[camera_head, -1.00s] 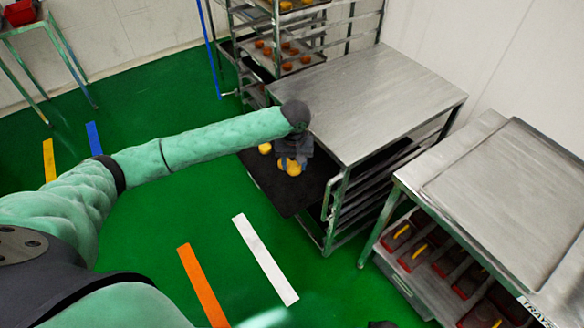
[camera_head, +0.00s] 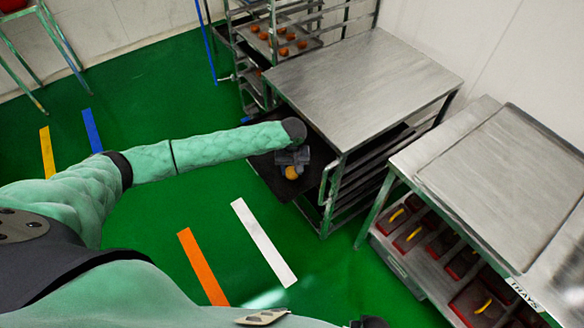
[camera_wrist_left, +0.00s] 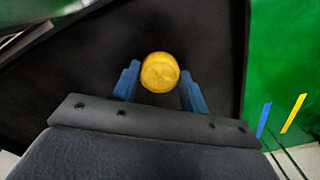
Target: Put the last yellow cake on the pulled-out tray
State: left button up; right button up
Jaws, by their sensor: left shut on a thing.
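My left gripper (camera_head: 291,167) is shut on a round yellow cake (camera_head: 291,173), over the pulled-out dark tray (camera_head: 268,175). In the left wrist view the cake (camera_wrist_left: 160,72) sits between the two blue fingers (camera_wrist_left: 160,90), with the black tray (camera_wrist_left: 215,45) below it. I cannot tell whether the cake touches the tray. No other cake shows on the visible part of the tray, though my arm and gripper hide some of it.
The tray sticks out from under a steel-topped table (camera_head: 360,85). A rack (camera_head: 265,45) with orange-brown cakes on a tray stands behind. Another steel table (camera_head: 505,180) at right holds several red-and-dark items below. Green floor (camera_head: 160,220) at left is open.

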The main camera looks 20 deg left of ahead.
aim_at(292, 172)
pick_arm(q)
jog(key=o, duration=1)
jog(key=shift+f, duration=0.1)
pick_arm(e)
jog(key=shift+f, duration=0.15)
pick_arm(q)
jog(key=shift+r, duration=0.35)
notch_tip(292, 172, up, 12)
jog(key=b, duration=0.3)
jog(key=shift+f, duration=0.2)
pick_arm(e)
notch_tip(292, 172, up, 12)
jog(key=w+a, duration=0.2)
jog(key=shift+w+f, duration=0.25)
jog(key=shift+w, duration=0.1)
pick_arm(q)
jog(key=shift+f, duration=0.1)
pick_arm(e)
jog(key=shift+s, duration=0.1)
